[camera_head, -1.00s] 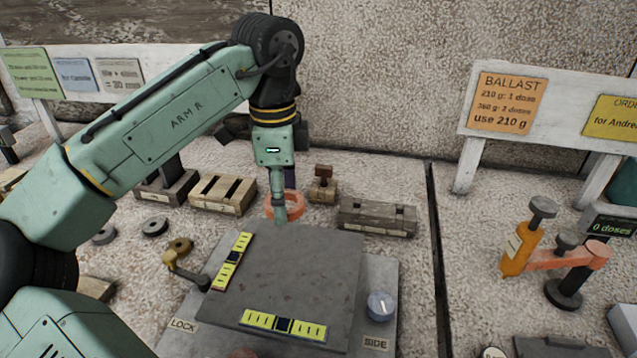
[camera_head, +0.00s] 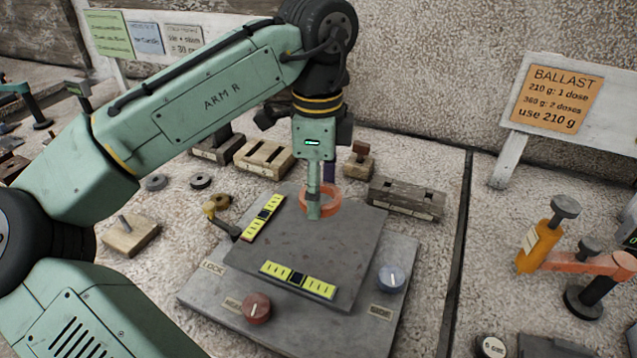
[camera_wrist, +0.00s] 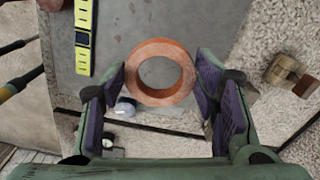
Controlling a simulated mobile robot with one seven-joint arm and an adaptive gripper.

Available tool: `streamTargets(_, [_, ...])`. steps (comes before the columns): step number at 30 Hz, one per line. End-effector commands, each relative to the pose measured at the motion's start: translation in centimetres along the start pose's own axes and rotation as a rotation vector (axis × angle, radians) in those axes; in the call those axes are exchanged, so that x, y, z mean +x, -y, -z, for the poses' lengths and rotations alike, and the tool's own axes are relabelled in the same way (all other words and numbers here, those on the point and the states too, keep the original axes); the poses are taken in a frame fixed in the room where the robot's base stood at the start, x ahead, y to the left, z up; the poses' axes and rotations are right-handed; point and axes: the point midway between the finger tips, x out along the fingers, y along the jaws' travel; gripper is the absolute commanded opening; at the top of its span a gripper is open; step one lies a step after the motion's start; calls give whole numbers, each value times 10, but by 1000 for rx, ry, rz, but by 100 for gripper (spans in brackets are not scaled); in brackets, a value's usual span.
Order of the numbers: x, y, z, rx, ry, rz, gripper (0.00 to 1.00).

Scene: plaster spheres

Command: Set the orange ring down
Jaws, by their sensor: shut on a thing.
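The orange ring (camera_head: 336,201) is held by my gripper (camera_head: 316,208) at the back part of the dark square plate (camera_head: 320,250). In the wrist view the ring (camera_wrist: 160,98) sits between the two purple finger pads of my gripper (camera_wrist: 160,72), its hole facing the camera. The pads press on its left and right sides. I cannot tell whether the ring touches the plate or hangs just above it. In the head view a finger hides part of the ring.
Two yellow level vials (camera_head: 298,280) lie along the plate's left and front edges. A red knob (camera_head: 256,307) and a blue knob (camera_head: 391,278) sit on the base (camera_head: 395,320). Wooden blocks (camera_head: 405,198) stand behind. The plate's middle is clear.

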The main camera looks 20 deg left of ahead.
Motion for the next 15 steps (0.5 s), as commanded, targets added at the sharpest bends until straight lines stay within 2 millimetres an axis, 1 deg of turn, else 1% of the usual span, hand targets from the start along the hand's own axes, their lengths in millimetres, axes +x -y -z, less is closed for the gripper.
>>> streamTargets(1, [-4,0,1,3,-4,-1,38])
streamTargets(3, [10,0,0,2,-3,-2,38])
streamTargets(6, [22,0,0,1,-2,-1,38])
streamTargets(12, [42,0,0,1,-1,-1,38])
streamTargets(15, [49,0,0,2,-1,-1,38])
